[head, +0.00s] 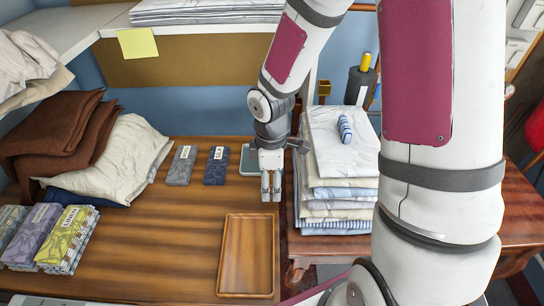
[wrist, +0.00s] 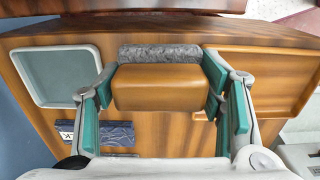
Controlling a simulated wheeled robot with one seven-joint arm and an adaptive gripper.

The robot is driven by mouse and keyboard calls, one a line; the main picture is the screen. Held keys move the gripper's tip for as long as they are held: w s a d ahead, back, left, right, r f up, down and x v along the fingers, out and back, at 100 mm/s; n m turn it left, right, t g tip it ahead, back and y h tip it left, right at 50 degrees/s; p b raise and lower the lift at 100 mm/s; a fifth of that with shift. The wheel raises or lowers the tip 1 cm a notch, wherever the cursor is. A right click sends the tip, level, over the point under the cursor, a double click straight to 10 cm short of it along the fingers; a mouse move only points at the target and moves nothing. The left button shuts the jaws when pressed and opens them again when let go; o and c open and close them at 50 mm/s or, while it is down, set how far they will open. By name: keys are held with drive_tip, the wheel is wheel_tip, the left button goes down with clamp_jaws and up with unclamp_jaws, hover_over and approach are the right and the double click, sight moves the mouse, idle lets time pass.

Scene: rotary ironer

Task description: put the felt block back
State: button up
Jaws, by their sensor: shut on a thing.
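My gripper (head: 271,186) points down over the right part of the wooden table in the head view. In the wrist view its teal-padded fingers (wrist: 160,82) are shut on the two ends of the felt block (wrist: 158,90). The block has a smooth tan body and a mottled grey felt layer along its far side. In the head view the block is mostly hidden by the fingers. I cannot tell whether it touches the table. An empty grey-blue tray (wrist: 58,76) lies left of the block in the wrist view. A shallow wooden tray (wrist: 262,55) lies right of it.
In the head view the empty wooden tray (head: 246,256) is in front of my gripper. Two folded cloths, grey (head: 182,165) and navy (head: 216,166), lie to the left. A linen stack (head: 340,170) stands close on the right. The table's middle is clear.

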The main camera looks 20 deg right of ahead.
drive_tip(key=shift+d, duration=0.2)
drive_tip(key=w, duration=0.5)
drive_tip(key=w+d+f, duration=0.1)
drive_tip(key=w, duration=0.9)
drive_tip(key=shift+w+d+f, duration=0.1)
drive_tip(key=shift+d+f, duration=0.05)
drive_tip(key=shift+f, duration=1.9)
drive_tip(key=shift+f, duration=0.1)
drive_tip(key=o, duration=1)
